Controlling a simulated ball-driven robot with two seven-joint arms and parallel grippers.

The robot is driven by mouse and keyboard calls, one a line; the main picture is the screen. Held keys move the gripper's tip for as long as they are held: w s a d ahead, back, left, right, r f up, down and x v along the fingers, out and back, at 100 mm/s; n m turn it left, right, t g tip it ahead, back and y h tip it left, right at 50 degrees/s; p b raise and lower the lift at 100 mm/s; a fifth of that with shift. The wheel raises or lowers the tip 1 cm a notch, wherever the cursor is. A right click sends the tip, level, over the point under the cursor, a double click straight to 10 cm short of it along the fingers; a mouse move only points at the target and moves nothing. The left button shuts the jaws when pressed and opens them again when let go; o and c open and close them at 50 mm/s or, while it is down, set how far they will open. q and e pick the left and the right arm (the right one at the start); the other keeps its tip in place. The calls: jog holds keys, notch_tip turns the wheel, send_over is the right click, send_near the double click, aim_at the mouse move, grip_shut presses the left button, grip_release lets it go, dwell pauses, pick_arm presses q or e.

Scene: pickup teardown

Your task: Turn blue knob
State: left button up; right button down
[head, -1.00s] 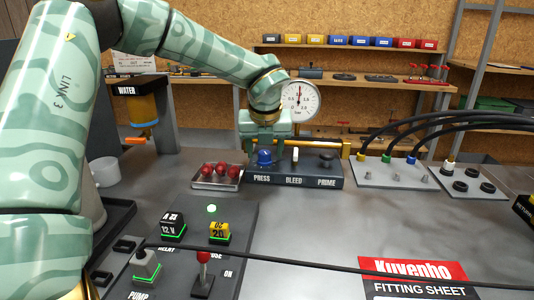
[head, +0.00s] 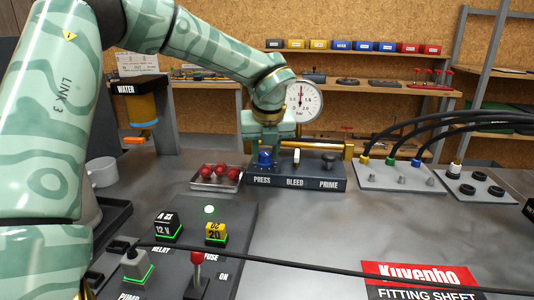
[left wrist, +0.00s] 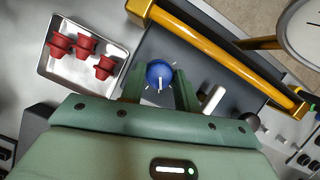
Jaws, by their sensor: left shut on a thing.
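The blue knob (head: 265,159) stands above the PRESS label on a dark panel (head: 305,184) at the back middle of the bench. My left gripper (head: 264,155) comes down over it from above. In the left wrist view the round blue knob (left wrist: 159,73), with a white line on it, sits between the two green fingers of my left gripper (left wrist: 158,84). The fingers are shut on it at its sides. A white lever (head: 296,156) at BLEED and a black knob (head: 328,158) at PRIME are beside it. My right gripper is not in view.
A brass tube (left wrist: 222,57) runs close behind the knob, and a round gauge (head: 302,101) stands behind it. A metal tray (head: 216,185) with red parts lies just left of the panel. A black cable crosses the bench front.

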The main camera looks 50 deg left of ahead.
pick_arm(q)
jog(key=o, duration=1)
jog(key=shift+c, duration=0.2)
jog(key=p+v, duration=0.5)
jog(key=v, duration=1.1)
jog(key=shift+r, duration=0.2)
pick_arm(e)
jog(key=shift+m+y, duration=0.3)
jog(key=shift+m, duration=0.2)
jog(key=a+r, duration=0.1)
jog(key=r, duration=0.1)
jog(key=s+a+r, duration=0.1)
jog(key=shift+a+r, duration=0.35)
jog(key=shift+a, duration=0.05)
pick_arm(q)
jog(key=shift+f, duration=0.1)
